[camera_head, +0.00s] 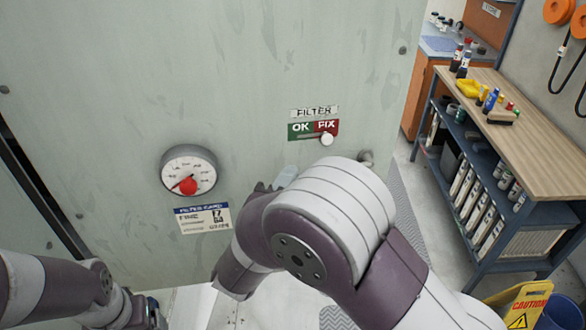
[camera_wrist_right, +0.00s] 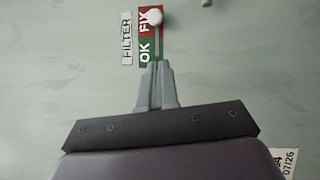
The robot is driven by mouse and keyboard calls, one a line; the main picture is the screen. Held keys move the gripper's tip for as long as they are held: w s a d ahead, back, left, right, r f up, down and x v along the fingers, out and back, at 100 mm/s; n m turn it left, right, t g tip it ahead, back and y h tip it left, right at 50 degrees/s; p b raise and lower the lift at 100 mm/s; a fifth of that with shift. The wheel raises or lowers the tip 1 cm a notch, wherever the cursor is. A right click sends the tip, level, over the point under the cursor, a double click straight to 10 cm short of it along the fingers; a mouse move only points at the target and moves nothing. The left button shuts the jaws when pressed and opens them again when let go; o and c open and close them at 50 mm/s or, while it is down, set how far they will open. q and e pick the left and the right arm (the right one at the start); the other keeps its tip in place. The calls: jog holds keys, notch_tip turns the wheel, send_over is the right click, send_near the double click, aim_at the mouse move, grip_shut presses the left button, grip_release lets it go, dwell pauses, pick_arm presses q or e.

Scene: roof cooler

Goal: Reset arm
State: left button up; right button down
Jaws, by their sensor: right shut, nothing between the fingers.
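At right stands a wooden-topped workbench (camera_head: 540,135) with tools and bottles. A yellow caution sign (camera_head: 522,308) is at the lower right.

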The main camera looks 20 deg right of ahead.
jog(key=s+a+f+m+g+y+b, duration=0.25)
jog(key=a+f+m+g+y, duration=0.2)
jog(key=a+f+y, duration=0.95)
jog(key=s+d+f+m+g+b, duration=0.25)
jog(key=s+d+f+g, duration=0.4)
jog(key=s, duration=0.35)
pick_arm(q)
notch_tip(320, 180, down, 8)
jog(key=b, duration=0.2)
pick_arm(e)
jog(key=s+d+f+m+g+h, duration=0.1)
jog(key=d+m, duration=0.1)
jog(key=d, duration=0.4)
jog(key=s+d+m+g+h, duration=0.1)
jog(key=s+d+m, duration=0.1)
jog(key=d, duration=0.4)
jog(key=shift+d+f+g, duration=0.2)
jog(key=shift+f+g, duration=0.15)
jog(key=shift+g, duration=0.05)
